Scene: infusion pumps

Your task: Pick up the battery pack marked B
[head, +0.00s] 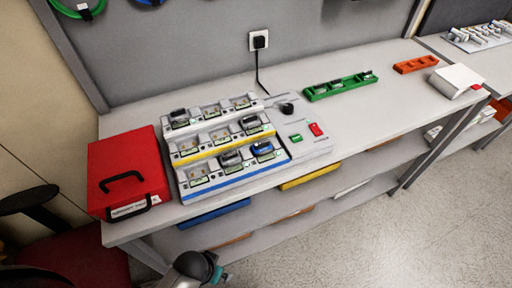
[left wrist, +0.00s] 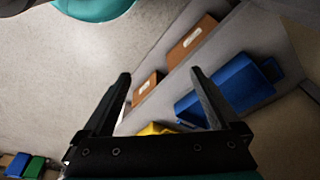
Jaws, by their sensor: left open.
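A white multi-bay dock (head: 225,145) with grey, yellow and blue tiers stands on the bench in the head view. Several dark packs sit in its bays, one at the upper left (head: 179,116), one at the right of the middle row (head: 250,124) and one in the front row (head: 231,158). A blue-topped pack (head: 262,148) sits at the front right. Letters on them are too small to read, so I cannot tell which is B. My left gripper (left wrist: 160,75) is open and empty in the left wrist view, apart from the dock. My right gripper is not in view.
A red case (head: 128,165) stands left of the dock. A green tray (head: 342,87), an orange tray (head: 415,64) and a white box (head: 455,78) stand to the right. Shelf bins, including a blue one (left wrist: 235,85), lie low under the bench.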

